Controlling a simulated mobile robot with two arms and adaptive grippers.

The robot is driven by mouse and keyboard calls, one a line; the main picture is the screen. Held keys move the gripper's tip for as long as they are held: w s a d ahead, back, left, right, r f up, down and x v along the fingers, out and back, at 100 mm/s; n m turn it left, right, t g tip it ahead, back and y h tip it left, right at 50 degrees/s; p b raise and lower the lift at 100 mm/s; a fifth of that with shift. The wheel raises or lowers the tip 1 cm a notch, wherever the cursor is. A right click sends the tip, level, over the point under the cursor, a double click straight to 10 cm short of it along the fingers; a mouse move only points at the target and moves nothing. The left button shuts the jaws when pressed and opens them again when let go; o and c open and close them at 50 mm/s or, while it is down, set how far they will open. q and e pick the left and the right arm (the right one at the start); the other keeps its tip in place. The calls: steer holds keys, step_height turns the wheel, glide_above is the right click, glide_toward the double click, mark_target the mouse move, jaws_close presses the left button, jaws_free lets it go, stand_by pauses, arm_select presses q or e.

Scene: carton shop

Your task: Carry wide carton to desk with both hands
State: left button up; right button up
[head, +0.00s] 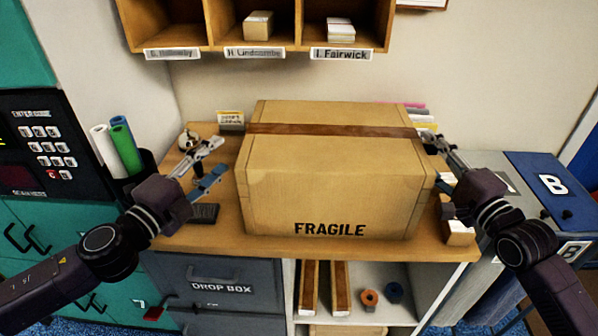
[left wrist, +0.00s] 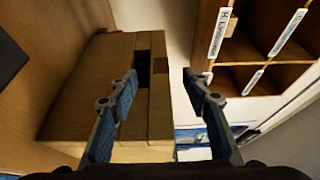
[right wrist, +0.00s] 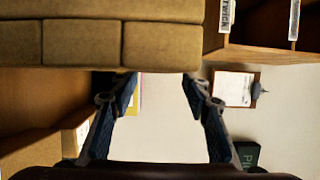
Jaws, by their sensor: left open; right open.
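The wide carton (head: 330,180), brown with a dark tape strip and the word FRAGILE, sits on the wooden desk (head: 220,236). My left gripper (head: 222,158) is open beside the carton's left side, apart from it. In the left wrist view the carton (left wrist: 90,85) shows behind the open fingers (left wrist: 160,75). My right gripper (head: 432,165) is at the carton's right side, partly hidden by its edge. In the right wrist view its fingers (right wrist: 160,78) are open and empty, and the carton (right wrist: 110,40) fills the upper left. Whether the right fingers touch it cannot be told.
Wooden pigeonholes (head: 255,45) hang on the wall above. A cup with rolled paper (head: 122,145) stands left of the desk. Small items lie at the desk's right edge. A drop box (head: 220,285) and an open shelf (head: 400,270) are below. A blue-topped B bin (head: 545,190) stands right.

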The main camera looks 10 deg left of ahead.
steer(key=v, duration=0.9)
stand_by(0.4)
